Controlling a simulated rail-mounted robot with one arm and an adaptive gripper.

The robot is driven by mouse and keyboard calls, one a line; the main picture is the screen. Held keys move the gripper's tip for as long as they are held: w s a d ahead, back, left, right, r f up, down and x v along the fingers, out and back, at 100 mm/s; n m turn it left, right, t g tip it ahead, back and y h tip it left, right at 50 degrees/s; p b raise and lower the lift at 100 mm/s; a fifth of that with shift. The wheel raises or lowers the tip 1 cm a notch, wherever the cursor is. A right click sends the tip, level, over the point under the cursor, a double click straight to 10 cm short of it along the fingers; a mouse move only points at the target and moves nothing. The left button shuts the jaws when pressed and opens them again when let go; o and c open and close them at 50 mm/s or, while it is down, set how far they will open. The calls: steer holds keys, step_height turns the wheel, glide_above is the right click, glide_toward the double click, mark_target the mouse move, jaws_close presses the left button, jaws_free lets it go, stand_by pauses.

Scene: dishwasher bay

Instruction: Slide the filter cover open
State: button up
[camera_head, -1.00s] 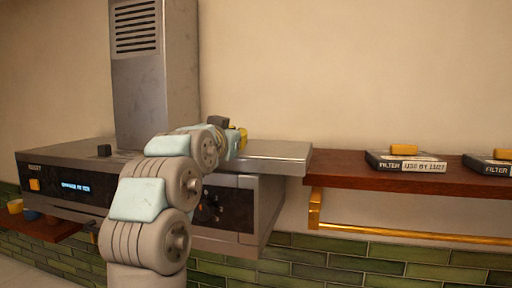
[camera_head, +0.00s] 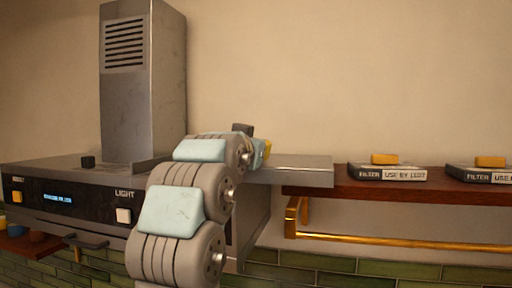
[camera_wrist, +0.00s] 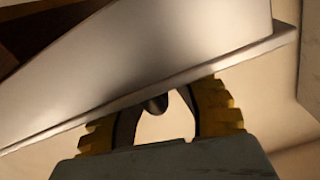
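The filter cover (camera_head: 300,168) is a flat grey metal plate on top of the range hood (camera_head: 70,172). Its right part sticks out past the hood's right side and overlaps the left end of the wooden shelf in the picture. My gripper (camera_head: 265,149) is at the cover's rear edge, mostly hidden behind my arm in the head view. In the wrist view, the cover (camera_wrist: 140,45) fills the upper part. My gripper's yellow fingers (camera_wrist: 160,105) stand apart at its edge. A dark rounded knob (camera_wrist: 154,104) shows between them, with light gaps visible. The fingertips are partly hidden.
A wooden shelf (camera_head: 420,189) on the right carries two dark filter boxes, the nearer one (camera_head: 365,172) with a yellow block on top. A brass rail (camera_head: 400,243) runs below. The hood's chimney (camera_head: 143,90) rises at left. A white light button (camera_head: 124,215) is on the front.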

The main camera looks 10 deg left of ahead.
steer(key=shift+o, duration=1.3)
steer(key=s, duration=1.2)
steer(key=shift+a, duration=0.25)
steer(key=shift+a, duration=0.1)
